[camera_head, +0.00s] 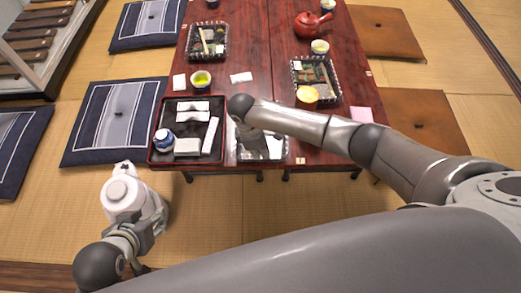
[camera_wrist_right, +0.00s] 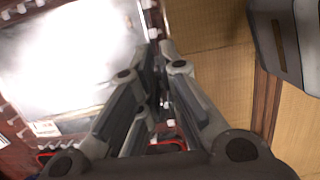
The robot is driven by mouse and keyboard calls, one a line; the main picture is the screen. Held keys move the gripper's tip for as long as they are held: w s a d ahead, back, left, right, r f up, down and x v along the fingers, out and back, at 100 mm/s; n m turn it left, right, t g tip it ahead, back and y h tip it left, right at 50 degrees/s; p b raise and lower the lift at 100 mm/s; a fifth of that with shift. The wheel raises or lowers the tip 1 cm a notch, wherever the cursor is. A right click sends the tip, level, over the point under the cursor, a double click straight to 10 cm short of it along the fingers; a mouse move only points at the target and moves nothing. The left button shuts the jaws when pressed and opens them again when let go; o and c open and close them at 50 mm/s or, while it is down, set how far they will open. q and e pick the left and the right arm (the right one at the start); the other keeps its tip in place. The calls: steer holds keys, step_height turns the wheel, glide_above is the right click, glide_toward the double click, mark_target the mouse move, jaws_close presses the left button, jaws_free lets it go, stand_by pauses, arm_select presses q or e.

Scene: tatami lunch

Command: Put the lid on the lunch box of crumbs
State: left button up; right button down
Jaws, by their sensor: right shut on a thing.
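A shiny, mirror-like rectangular panel with a clear scalloped rim, which looks like the lid (camera_head: 273,152), is at the table's front edge, partly behind my right arm. It fills the upper left of the right wrist view (camera_wrist_right: 70,60), washed out by glare. My right gripper (camera_wrist_right: 162,52) is shut on its rim at the side. I cannot tell whether a box with crumbs lies under it. My left gripper (camera_head: 123,168) hangs in front of the table, left of the panel and apart from it; its fingers are too small to read.
A black tray (camera_head: 153,150) with a blue-and-white pot and white pieces stands left of the panel. Two filled clear-rimmed boxes (camera_head: 207,41) (camera_head: 316,79), cups and a red teapot (camera_head: 312,24) stand farther back. Cushions (camera_head: 113,122) lie around the low table.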

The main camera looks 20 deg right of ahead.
arm_select(q)
steer(key=shift+s+a+f, duration=0.15)
steer(key=shift+s, duration=0.2)
arm_select(e)
steer(key=shift+f, duration=0.1)
arm_select(q)
steer(key=shift+s+a+f+g, duration=0.1)
steer(key=shift+s+f+g, duration=0.05)
steer(key=shift+s+g, duration=0.15)
steer(key=shift+s+a+f+g, duration=0.1)
steer(key=shift+s+g, duration=0.1)
steer(key=shift+s, duration=0.2)
arm_select(e)
steer(key=shift+f, duration=0.15)
arm_select(q)
steer(key=shift+w+r, duration=0.1)
steer(key=shift+s+a, duration=0.1)
steer(key=shift+s, duration=0.2)
arm_select(e)
steer(key=shift+f, duration=0.1)
steer(key=shift+p, duration=0.35)
arm_select(q)
steer(key=shift+s+a+f+g, duration=0.15)
steer(key=shift+s+f+g, duration=0.2)
steer(key=shift+s+g, duration=0.35)
steer(key=shift+s+a+y, duration=0.1)
steer(key=shift+s+y, duration=0.2)
steer(key=shift+s, duration=0.05)
arm_select(e)
steer(key=shift+f, duration=0.1)
